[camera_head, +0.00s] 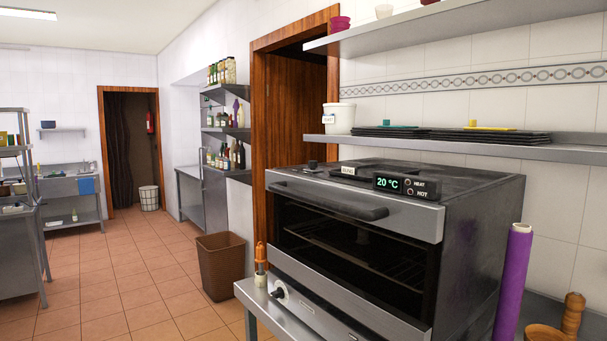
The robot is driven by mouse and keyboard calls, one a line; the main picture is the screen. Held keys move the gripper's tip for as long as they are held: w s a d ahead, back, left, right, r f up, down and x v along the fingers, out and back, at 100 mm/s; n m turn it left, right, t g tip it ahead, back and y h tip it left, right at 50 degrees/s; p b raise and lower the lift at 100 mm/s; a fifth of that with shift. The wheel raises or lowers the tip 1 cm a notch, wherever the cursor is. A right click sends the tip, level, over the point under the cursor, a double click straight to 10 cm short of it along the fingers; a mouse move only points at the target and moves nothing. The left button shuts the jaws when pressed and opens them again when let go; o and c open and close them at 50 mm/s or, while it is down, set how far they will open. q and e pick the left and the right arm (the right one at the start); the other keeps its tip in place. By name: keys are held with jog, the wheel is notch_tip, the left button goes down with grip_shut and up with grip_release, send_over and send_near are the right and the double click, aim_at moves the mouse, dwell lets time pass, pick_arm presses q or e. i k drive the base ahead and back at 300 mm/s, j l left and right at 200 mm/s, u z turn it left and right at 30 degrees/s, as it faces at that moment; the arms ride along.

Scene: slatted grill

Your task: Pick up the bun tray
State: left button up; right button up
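No thing that I can surely name as the bun tray shows in the head view. Flat dark trays lie on the lower wall shelf: one dark tray stack (388,132) with a teal item on it, and another dark tray stack (490,137) with a yellow item on top. I cannot tell whether either is the bun tray. A steel oven (355,218) stands below the shelf. Its front door is shut, and wire racks show dimly through the dark glass. A small white label stands on the oven top, its text too small to read surely. Neither gripper is in view.
A steel table (262,300) carries the oven. A purple roll (513,283) and a wooden item (571,318) stand at its right. A white bucket (338,119) sits on the lower shelf. A brown bin (221,266) stands on the floor. The tiled floor at left is clear.

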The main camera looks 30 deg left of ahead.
aim_at(362, 173)
jog(key=u, duration=0.45)
jog(key=z, duration=1.15)
jog(key=j+u, duration=0.45)
jog(key=i+j+u, duration=0.2)
jog(key=j+u, duration=0.2)
jog(key=j, duration=0.1)
